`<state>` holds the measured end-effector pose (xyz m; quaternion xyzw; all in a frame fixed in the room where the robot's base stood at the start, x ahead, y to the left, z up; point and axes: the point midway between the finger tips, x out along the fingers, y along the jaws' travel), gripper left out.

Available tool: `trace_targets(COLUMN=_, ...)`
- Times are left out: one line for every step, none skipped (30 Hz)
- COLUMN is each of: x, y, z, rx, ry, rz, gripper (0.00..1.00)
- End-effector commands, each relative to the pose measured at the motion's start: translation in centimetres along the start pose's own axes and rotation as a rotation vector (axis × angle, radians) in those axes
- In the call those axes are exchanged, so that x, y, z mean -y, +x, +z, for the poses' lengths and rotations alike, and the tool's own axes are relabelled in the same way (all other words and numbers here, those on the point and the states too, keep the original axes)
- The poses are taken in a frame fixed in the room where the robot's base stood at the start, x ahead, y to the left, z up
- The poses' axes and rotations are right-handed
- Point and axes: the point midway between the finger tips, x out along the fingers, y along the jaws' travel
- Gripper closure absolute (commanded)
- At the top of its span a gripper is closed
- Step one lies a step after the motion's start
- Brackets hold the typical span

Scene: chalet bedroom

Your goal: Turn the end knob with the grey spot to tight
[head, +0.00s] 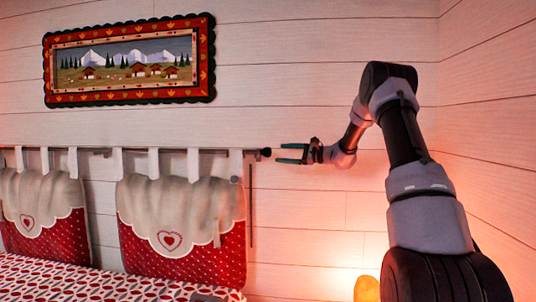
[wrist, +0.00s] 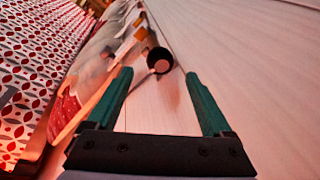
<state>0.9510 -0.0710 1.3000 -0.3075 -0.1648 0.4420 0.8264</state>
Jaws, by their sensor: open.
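A dark round end knob (head: 265,152) sits at the right end of the thin rail (head: 220,151) on the plank wall. In the wrist view the knob (wrist: 158,54) is straight ahead, near the line between my fingertips, with a paler grey patch low on its face. My gripper (head: 279,153) is open and level, just right of the knob, its green fingers pointing left at it. In the wrist view the gripper's fingers (wrist: 158,74) stand apart with nothing between them. The knob looks slightly beyond the tips; I cannot tell the exact gap.
Red and cream headboard cushions (head: 180,215) hang from the rail by white loops. A framed picture (head: 130,60) is above. A patterned bed (head: 110,280) lies below left, and a glowing lamp (head: 367,289) below right.

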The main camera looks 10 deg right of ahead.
Motion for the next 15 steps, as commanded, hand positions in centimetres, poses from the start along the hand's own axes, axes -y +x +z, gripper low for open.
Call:
trace_targets(x=-0.1, y=1.1, z=0.1, rx=0.003, ry=-0.002, rz=0.003, gripper=0.15)
trace_targets(x=-0.1, y=1.8, z=0.1, rx=0.003, ry=-0.002, rz=0.003, gripper=0.15)
trace_targets(x=-0.1, y=2.5, z=0.1, rx=0.003, ry=-0.002, rz=0.002, gripper=0.15)
trace_targets(x=-0.1, y=3.1, z=0.0, rx=0.003, ry=-0.002, rz=0.003, gripper=0.15)
trace_targets(x=-0.1, y=3.7, z=0.0, rx=0.003, ry=-0.002, rz=0.004, gripper=0.15)
trace_targets(x=-0.1, y=4.4, z=0.0, rx=0.003, ry=-0.002, rz=0.002, gripper=0.15)
trace_targets(x=-0.1, y=4.8, z=0.1, rx=0.003, ry=-0.003, rz=0.002, gripper=0.15)
trace_targets(x=-0.1, y=5.3, z=0.1, rx=0.002, ry=-0.004, rz=0.003, gripper=0.15)
trace_targets(x=-0.1, y=5.9, z=0.0, rx=0.002, ry=-0.004, rz=0.003, gripper=0.15)
trace_targets(x=-0.1, y=6.2, z=0.0, rx=0.002, ry=-0.003, rz=0.003, gripper=0.15)
trace_targets(x=0.0, y=6.5, z=0.0, rx=0.002, ry=-0.002, rz=0.002, gripper=0.15)
trace_targets(x=0.0, y=6.8, z=0.0, rx=0.002, ry=-0.002, rz=0.001, gripper=0.15)
trace_targets(x=0.0, y=7.1, z=0.0, rx=0.001, ry=-0.002, rz=0.002, gripper=0.15)
trace_targets(x=-0.1, y=7.2, z=0.0, rx=0.001, ry=-0.003, rz=0.002, gripper=0.15)
trace_targets(x=-0.1, y=7.4, z=0.0, rx=0.001, ry=-0.003, rz=0.002, gripper=0.15)
